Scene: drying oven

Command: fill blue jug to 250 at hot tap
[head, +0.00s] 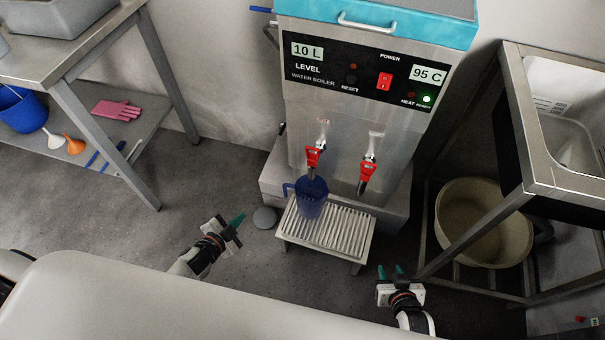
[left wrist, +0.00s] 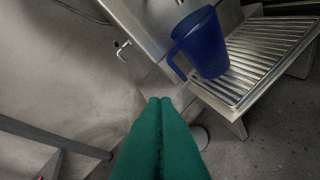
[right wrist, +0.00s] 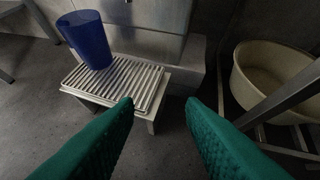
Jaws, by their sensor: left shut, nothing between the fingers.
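The blue jug (head: 312,199) stands upright on a slatted drip stand (head: 331,253), below the left red-handled tap (head: 314,155) of the water boiler (head: 352,130). It also shows in the left wrist view (left wrist: 203,44) and the right wrist view (right wrist: 87,40). Its handle points left in the head view. The water level inside cannot be made out. A second red-handled tap (head: 367,172) is to the right. My left gripper (head: 238,219) is shut and empty, left of the stand and apart from the jug. My right gripper (head: 391,271) is open and empty, right of the stand.
The boiler panel reads 10 L and 95 C, with a green light lit. A steel frame with a beige tub (head: 484,222) stands at the right. A shelf at the left holds a blue bucket (head: 22,110) and pink gloves (head: 117,110). A grey disc (head: 264,217) lies beside the stand.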

